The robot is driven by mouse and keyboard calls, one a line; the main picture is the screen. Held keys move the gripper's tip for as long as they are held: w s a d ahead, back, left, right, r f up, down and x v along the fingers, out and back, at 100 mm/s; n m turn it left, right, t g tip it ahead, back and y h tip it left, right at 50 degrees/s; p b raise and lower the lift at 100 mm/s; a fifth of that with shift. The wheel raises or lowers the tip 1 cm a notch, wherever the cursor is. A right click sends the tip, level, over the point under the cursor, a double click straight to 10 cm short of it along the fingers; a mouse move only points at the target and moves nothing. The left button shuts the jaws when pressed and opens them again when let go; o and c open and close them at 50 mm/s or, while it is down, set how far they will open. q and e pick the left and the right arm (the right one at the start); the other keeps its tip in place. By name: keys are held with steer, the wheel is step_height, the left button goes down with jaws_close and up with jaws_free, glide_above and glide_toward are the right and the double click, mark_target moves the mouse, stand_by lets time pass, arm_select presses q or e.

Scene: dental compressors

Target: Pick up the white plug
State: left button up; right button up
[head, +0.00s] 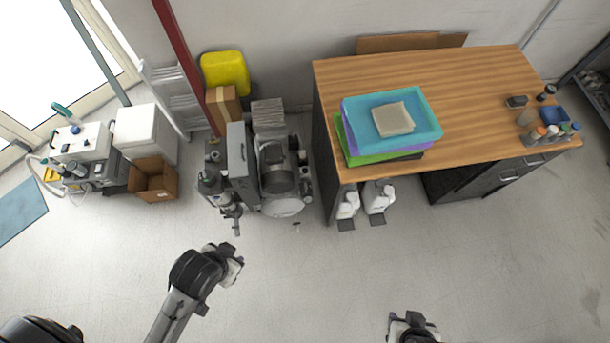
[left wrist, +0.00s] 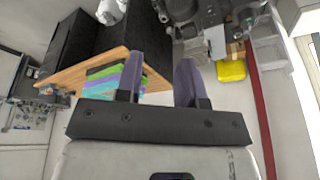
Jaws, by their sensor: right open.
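I cannot make out the white plug for certain in either view. A tiny object (head: 297,226) lies on the floor in front of the compressor (head: 277,175), too small to identify. My left gripper (head: 236,268) is over the floor in front of the compressor in the head view, its fingers hardly visible there. In the left wrist view its two fingers (left wrist: 161,78) stand apart with nothing between them. My right gripper (head: 412,325) is at the bottom edge, open, over floor right of centre; its tips are small and unclear.
A wooden desk (head: 460,90) bears stacked coloured trays (head: 425,120) and several small bottles. White canisters (head: 378,197) stand beneath it. Left of the compressor are an open cardboard box (head: 153,180), a white box (head: 140,130) and a red post (head: 185,60). The front floor is clear.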

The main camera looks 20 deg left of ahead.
arm_select(q)
steer(key=o, duration=0.6)
steer(key=shift+s+d, duration=0.1)
steer(key=shift+o, duration=0.6)
steer(key=shift+d, duration=0.15)
